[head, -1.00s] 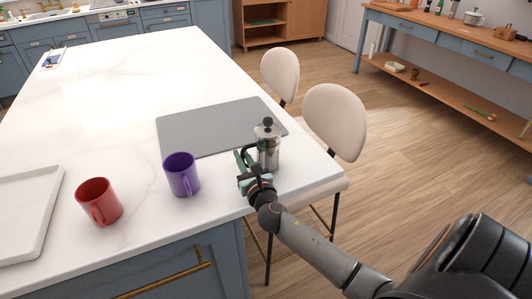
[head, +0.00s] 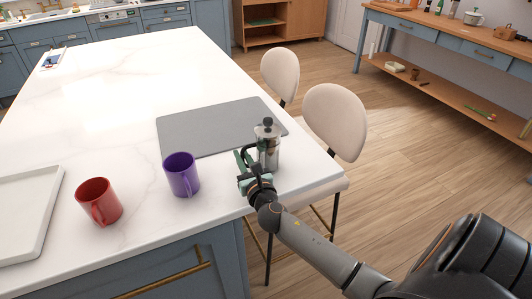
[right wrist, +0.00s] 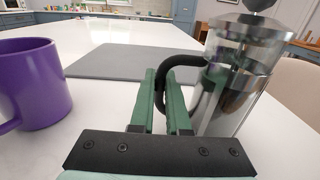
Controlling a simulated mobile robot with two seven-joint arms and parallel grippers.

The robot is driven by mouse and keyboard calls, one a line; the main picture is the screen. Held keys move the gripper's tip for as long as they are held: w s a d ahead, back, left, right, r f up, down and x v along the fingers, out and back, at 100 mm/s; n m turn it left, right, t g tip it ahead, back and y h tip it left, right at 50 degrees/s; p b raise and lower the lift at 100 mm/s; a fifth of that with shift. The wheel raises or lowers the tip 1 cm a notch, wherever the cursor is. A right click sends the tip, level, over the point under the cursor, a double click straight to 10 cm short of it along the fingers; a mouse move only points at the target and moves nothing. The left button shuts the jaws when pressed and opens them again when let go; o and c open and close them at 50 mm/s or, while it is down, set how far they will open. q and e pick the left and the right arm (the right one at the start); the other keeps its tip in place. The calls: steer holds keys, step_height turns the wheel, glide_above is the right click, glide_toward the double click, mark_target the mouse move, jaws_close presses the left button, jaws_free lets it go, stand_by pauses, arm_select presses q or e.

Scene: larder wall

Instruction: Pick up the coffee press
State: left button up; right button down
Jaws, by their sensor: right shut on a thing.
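The coffee press (head: 267,146) is a glass and metal cylinder with a black knob and a black handle. It stands upright near the right edge of the white island top, at the corner of the grey mat. My right gripper (head: 244,163) is at its left side. In the right wrist view, the green fingers (right wrist: 168,100) are closed around the black handle of the coffee press (right wrist: 238,75). I cannot tell whether the base is clear of the counter. My left gripper is not in view.
A purple mug (head: 181,175) stands left of my right gripper, with a red mug (head: 99,202) further left. A white tray (head: 52,213) lies at the left edge. The grey mat (head: 205,128) is bare. Two cream chairs (head: 335,122) stand along the right side.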

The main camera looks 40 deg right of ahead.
steer(key=shift+r, duration=0.15)
steer(key=shift+w+r, duration=0.1)
steer(key=shift+r, duration=0.4)
step_height(320, 180, up, 2)
steer(key=shift+r+p, duration=0.25)
steer(key=shift+p, duration=0.55)
steer(key=s+r+p, duration=0.2)
steer(key=s+r, duration=0.7)
steer(key=s, duration=0.5)
steer(key=shift+a+r, duration=0.2)
steer(key=shift+a, duration=0.15)
